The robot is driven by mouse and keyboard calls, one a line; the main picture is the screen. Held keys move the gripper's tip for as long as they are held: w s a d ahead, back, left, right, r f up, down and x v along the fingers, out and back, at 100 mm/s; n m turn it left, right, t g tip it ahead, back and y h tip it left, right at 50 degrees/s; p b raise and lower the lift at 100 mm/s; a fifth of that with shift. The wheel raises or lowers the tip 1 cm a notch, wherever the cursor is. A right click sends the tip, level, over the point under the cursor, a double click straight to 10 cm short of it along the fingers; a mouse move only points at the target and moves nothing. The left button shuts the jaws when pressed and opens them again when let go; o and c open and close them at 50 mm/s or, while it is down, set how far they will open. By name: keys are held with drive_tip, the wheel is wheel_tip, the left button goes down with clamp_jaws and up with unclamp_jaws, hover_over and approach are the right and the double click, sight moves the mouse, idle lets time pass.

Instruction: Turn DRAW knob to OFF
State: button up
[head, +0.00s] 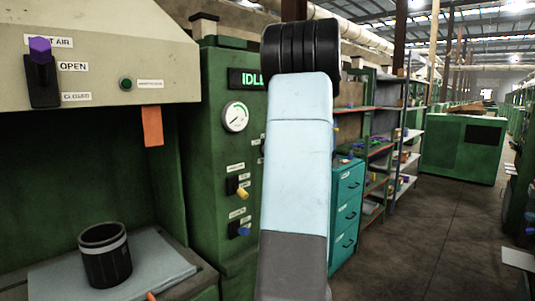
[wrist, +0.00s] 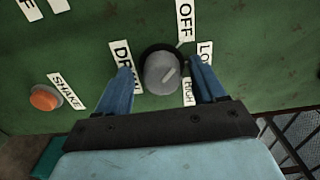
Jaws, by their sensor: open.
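In the wrist view the grey round DRAW knob (wrist: 160,74) sits on a green panel, with a dark ring around it. In the head view my arm hides the gripper, and I cannot make out the DRAW knob.
An orange button (wrist: 45,98) beside a SHAKE label is left of the knob. In the head view, a green cabinet (head: 220,140) carries a gauge (head: 235,117), an IDLE display and small knobs. A dark sleeve (head: 106,262) stands on a grey plate at left. Teal drawers (head: 346,210) stand behind my arm.

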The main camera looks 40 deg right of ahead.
drive_tip(key=s+d, duration=0.1)
drive_tip(key=s, duration=1.2)
drive_tip(key=shift+s, duration=0.4)
drive_tip(key=shift+w, duration=0.1)
drive_tip(key=w+a+f+n+g+y, duration=0.15)
drive_tip(key=a+n+g+y, duration=0.55)
drive_tip(key=a, duration=2.1)
drive_tip(key=s+a+f+n+g+h, duration=0.2)
drive_tip(key=s+a+n+g+h, duration=0.3)
drive_tip(key=s+a, duration=0.9)
drive_tip(key=shift+s+a+f+n+h, duration=0.2)
drive_tip(key=shift+a+f+n+h, duration=0.25)
drive_tip(key=shift+n+h, duration=1.65)
drive_tip(key=shift+n+y, duration=0.3)
